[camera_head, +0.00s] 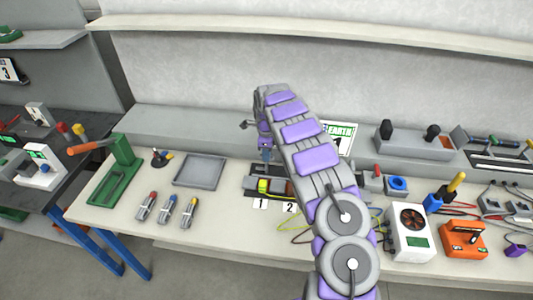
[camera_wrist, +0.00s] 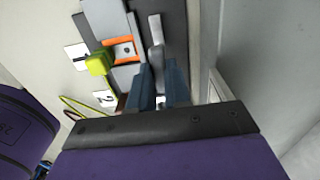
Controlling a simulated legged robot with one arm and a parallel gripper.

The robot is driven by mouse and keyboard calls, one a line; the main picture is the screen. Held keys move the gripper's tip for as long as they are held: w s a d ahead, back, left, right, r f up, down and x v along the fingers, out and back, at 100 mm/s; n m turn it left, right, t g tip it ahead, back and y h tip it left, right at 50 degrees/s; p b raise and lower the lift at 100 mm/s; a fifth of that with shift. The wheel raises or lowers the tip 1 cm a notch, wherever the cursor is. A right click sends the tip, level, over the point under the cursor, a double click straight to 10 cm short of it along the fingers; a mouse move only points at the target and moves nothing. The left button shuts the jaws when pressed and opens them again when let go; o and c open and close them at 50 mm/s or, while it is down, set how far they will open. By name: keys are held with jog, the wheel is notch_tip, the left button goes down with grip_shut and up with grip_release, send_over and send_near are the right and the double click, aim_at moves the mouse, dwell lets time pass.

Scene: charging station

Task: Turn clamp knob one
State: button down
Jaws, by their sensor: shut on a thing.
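The clamp fixture (camera_head: 252,192) sits on the bench behind cards marked 1 (camera_head: 260,204) and 2 (camera_head: 290,207). In the wrist view a narrow grey knob (camera_wrist: 156,32), apparently clamp knob one, stands on the dark base and runs down between my fingers. My gripper (camera_wrist: 162,80) is shut on it; the gripped part is mostly hidden. Beside it are an orange-framed block (camera_wrist: 122,50) and a yellow-green plug (camera_wrist: 97,63). In the head view my gripper (camera_head: 266,158) points down at the back of the fixture, and my arm hides its right side.
A grey tray (camera_head: 200,171), several coloured-tip tools (camera_head: 168,208) and a green press (camera_head: 118,170) stand to the left. A white fan unit (camera_head: 411,232) and an orange box (camera_head: 463,240) stand to the right. A wall shelf (camera_head: 320,36) runs above. Thin cables lie near the fixture.

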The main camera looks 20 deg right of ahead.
jog(key=shift+r+p, duration=0.1)
jog(key=shift+p, duration=0.2)
jog(key=shift+w+a+r+n+p, duration=0.1)
jog(key=shift+r+n+p, duration=0.05)
jog(key=shift+n+p, duration=0.85)
jog(key=n+p, duration=0.2)
jog(key=shift+n, duration=0.3)
jog(key=n+p, duration=0.2)
jog(key=n, duration=0.1)
jog(key=shift+n, duration=0.4)
jog(key=n+p, duration=0.2)
jog(key=n, duration=0.3)
jog(key=shift+n+p, duration=0.8)
jog(key=shift+n, duration=1.5)
jog(key=c, duration=1.1)
grip_release()
jog(key=shift+f, duration=0.25)
jog(key=shift+r, duration=0.1)
